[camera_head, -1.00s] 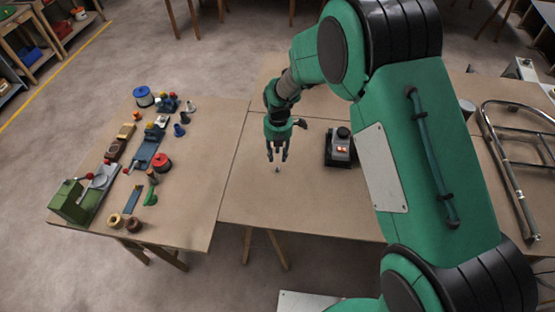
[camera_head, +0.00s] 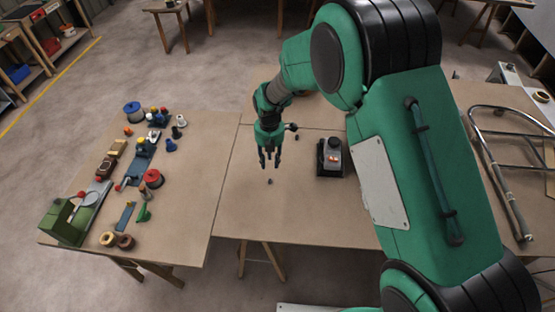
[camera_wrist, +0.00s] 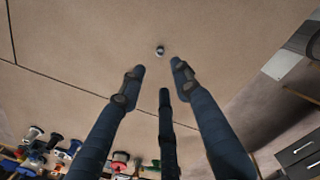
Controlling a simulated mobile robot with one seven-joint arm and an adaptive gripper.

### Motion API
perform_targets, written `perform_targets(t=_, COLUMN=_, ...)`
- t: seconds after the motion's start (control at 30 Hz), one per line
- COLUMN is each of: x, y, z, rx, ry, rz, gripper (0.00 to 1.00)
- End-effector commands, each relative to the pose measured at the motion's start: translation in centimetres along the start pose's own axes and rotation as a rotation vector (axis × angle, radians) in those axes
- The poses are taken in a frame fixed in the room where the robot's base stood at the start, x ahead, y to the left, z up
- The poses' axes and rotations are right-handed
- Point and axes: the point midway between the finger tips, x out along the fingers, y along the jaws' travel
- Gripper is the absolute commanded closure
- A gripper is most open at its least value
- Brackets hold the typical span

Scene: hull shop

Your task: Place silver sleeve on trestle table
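A tiny silver-grey piece, which looks like the silver sleeve (camera_head: 270,181), rests on the bare top of the trestle table (camera_head: 300,215). It also shows in the wrist view (camera_wrist: 160,50), ahead of the fingertips. My gripper (camera_head: 269,160) points down above the table, just behind the piece in the head view. Its three fingers (camera_wrist: 157,80) are spread with nothing between them and do not touch the piece. The piece is too small to tell its exact shape.
The left table (camera_head: 190,200) holds a green machine (camera_head: 77,220), spools and several small parts. A tubular metal frame (camera_head: 505,165) lies far right. The front middle is clear.

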Motion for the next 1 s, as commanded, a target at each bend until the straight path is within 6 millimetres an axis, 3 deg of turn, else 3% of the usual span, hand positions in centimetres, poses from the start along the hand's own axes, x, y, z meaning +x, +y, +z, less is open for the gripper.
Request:
perform_targets(t=0.27, x=-0.1, y=0.0, z=0.0, rx=0.003, ry=-0.001, rz=0.001, gripper=0.68)
perform_targets(t=0.47, x=-2.2, y=-0.9, z=0.4, rx=0.074, ry=-0.011, rz=0.012, gripper=0.68)
perform_targets(t=0.67, x=-7.6, y=-3.5, z=1.1, rx=0.279, ry=-0.034, rz=0.043, gripper=0.68)
perform_targets(t=1.0, x=-19.4, y=-11.4, z=0.5, rx=0.804, ry=-0.074, rz=0.134, gripper=0.68)
